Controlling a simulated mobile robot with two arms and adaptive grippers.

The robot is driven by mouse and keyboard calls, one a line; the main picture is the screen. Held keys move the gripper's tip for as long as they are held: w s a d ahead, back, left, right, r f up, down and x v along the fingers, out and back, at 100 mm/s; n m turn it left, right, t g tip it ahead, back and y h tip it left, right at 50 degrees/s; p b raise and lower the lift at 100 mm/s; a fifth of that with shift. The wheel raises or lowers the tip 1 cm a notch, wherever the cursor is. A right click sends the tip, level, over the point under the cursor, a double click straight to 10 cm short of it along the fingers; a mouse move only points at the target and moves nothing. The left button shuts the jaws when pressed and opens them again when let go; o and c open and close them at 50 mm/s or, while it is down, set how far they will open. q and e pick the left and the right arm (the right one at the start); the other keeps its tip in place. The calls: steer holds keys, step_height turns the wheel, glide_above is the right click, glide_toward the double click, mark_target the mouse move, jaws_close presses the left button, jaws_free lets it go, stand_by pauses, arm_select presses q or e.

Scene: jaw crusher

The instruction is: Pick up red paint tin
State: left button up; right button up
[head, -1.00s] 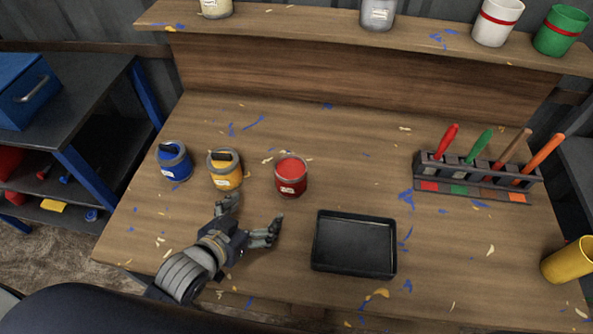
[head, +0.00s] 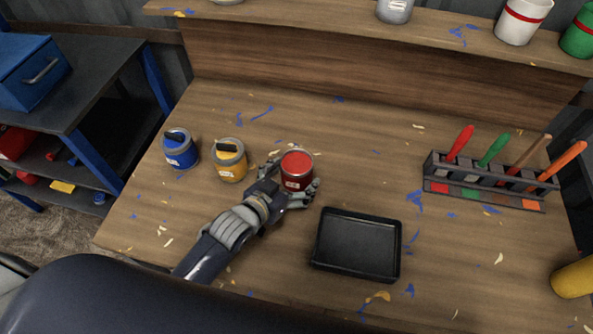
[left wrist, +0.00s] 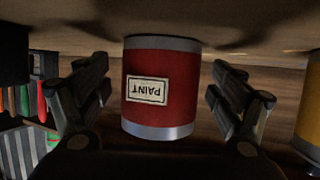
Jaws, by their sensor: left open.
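The red paint tin (head: 297,168) stands upright on the wooden bench, with red paint showing at its open top. My left gripper (head: 293,187) is at the tin, with its open fingers on either side of it. In the left wrist view the red tin (left wrist: 160,88) appears upside down, its PAINT label facing the camera. The fingers of my left gripper (left wrist: 162,105) stand left and right of the tin, with a gap on both sides. My right gripper is not in view.
A yellow tin (head: 230,160) and a blue tin (head: 180,149) stand left of the red one. A black tray (head: 357,244) lies close to the right. A brush rack (head: 486,183) stands further right. The bench behind the red tin is clear.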

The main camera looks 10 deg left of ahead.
arm_select(q)
steer(key=shift+x, duration=1)
steer(key=c, duration=1.4)
steer(key=shift+c, duration=0.9)
